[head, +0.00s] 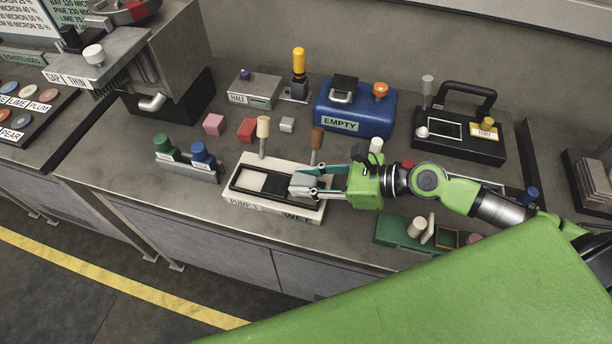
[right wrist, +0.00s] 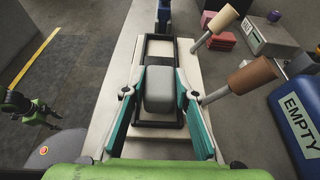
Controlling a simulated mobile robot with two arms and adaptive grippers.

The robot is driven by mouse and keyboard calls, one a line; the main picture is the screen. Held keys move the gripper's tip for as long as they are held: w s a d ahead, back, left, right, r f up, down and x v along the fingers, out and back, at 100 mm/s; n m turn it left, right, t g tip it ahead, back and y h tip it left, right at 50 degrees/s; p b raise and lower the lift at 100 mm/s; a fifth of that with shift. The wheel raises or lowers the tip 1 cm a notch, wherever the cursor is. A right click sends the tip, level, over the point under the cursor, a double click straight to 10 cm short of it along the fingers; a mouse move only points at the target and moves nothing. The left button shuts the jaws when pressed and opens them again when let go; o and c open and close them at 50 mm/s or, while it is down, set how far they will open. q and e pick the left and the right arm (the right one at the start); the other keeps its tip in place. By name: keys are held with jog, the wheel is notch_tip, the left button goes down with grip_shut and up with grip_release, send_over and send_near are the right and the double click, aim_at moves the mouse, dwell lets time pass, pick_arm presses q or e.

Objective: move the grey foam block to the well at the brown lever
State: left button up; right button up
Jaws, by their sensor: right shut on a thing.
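The grey foam block (head: 303,184) is between the fingers of my right gripper (head: 318,182), which is shut on it. In the right wrist view the block (right wrist: 160,90) lies between the two teal fingers, over the dark recessed end of the cream fixture (head: 233,194). That end is on the brown lever (head: 317,139) side. I cannot tell whether the block touches the well floor. The beige lever (head: 263,130) stands farther left, near the pale pad (head: 251,180). A small green and black part at the left of the right wrist view seems to be my left gripper (right wrist: 45,114), too small to read.
A blue box marked EMPTY (head: 355,110) stands behind the fixture. Pink (head: 213,124) and red (head: 247,130) blocks and a small grey block (head: 287,125) lie behind it. A stand with green and blue knobs (head: 188,168) is left; a green tray (head: 392,231) is front right.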

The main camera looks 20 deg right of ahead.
jog(key=shift+f+b, duration=0.35)
jog(key=shift+f, duration=0.5)
dwell(0.5)
jog(key=o, duration=1)
jog(key=shift+v, duration=5.95)
